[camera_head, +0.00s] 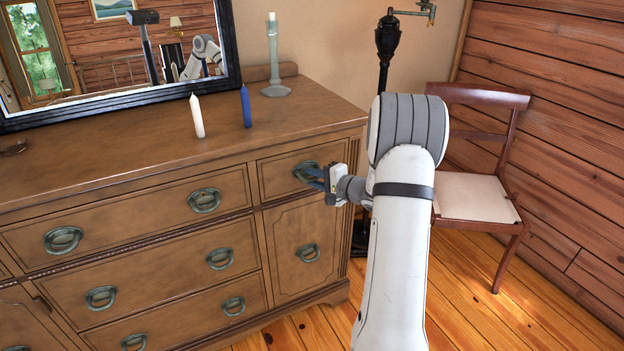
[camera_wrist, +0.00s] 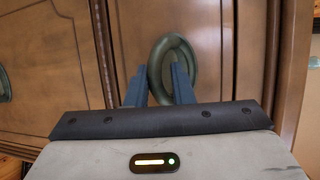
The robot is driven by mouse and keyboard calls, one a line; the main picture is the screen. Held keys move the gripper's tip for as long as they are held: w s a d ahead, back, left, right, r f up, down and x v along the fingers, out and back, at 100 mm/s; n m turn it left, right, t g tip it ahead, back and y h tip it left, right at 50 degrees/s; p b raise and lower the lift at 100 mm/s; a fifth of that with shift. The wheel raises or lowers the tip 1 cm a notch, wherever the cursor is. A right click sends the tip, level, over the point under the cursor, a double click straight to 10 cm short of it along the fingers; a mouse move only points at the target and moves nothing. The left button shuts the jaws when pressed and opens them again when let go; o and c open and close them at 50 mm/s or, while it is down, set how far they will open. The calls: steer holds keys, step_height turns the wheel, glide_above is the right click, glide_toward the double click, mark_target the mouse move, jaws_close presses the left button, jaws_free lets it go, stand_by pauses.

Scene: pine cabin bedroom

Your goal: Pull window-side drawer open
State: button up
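A brown wooden dresser (camera_head: 150,165) has several drawers with green ring handles. My gripper (camera_head: 314,178) is at the handle (camera_head: 301,168) of the small upper right drawer (camera_head: 273,178), which looks closed. In the wrist view, my gripper's two blue fingers (camera_wrist: 158,85) are apart, with part of the green ring handle (camera_wrist: 170,52) showing between them and the right finger overlapping the ring. Whether the fingers touch the handle is unclear. The wide top drawer (camera_head: 140,217), to the left, also looks closed. A window (camera_head: 35,55) appears only in the mirror, so which drawer is window-side cannot be told.
A white candle (camera_head: 197,116), a blue candle (camera_head: 246,106), a glass candlestick (camera_head: 274,60) and a mirror (camera_head: 130,94) stand on the dresser top. A black lamp stand (camera_head: 388,45) and a chair (camera_head: 475,198) are to the right. Wooden floor (camera_head: 480,320) is clear in front.

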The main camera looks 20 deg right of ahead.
steer(key=shift+w+a, duration=0.1)
steer(key=shift+w, duration=0.15)
jaws_close()
steer(key=shift+a+f, duration=0.1)
